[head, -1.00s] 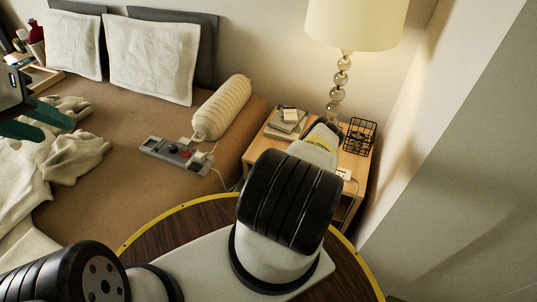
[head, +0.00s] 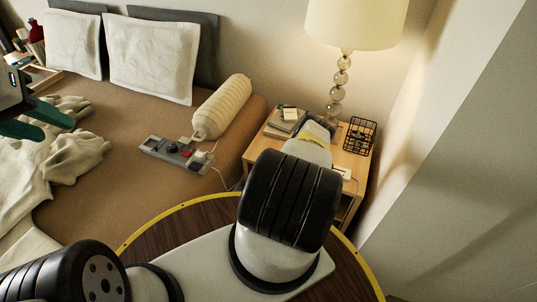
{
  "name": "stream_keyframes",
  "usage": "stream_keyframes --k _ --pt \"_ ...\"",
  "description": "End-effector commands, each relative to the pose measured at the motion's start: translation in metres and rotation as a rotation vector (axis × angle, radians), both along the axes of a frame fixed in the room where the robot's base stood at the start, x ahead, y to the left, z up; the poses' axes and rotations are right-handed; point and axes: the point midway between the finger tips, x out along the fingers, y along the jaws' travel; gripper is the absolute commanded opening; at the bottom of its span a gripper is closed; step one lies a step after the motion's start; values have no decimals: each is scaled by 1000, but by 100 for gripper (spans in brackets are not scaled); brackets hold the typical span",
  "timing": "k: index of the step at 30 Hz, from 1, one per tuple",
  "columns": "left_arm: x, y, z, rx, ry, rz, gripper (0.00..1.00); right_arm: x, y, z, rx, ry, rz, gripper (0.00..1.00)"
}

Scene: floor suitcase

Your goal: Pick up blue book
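A small stack of books (head: 283,123) lies on the nightstand (head: 352,160), with a small pale item on top. The covers look grey to dark, and I cannot make out a clearly blue one. My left gripper (head: 42,118) is at the left edge, over the bed, with its two green fingers apart and nothing seen between them. It is far from the nightstand. My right arm reaches toward the nightstand, and its wrist end is close to the right of the books. The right gripper's fingers are not seen.
A lamp (head: 341,77) and a black wire basket (head: 360,135) stand on the nightstand. A grey power strip (head: 178,152) and a white bolster (head: 222,106) lie on the bed (head: 115,185). A wall (head: 450,150) closes the right side.

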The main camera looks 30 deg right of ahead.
Motion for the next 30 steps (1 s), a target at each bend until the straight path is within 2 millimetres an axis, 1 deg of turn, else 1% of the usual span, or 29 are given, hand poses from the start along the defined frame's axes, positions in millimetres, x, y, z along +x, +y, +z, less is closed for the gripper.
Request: stream_keyframes --k 6,11,12,15,26,30 --pt "0 0 0 0 0 0 36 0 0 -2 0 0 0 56" --pt "0 0 0 0 0 0 36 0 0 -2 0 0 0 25" --pt "0 0 0 0 0 0 36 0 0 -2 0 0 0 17" --pt "0 0 0 0 0 0 36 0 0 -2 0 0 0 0" --pt "0 0 0 0 0 0 36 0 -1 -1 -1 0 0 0" --pt "0 0 0 0 0 0 36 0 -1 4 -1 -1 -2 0"
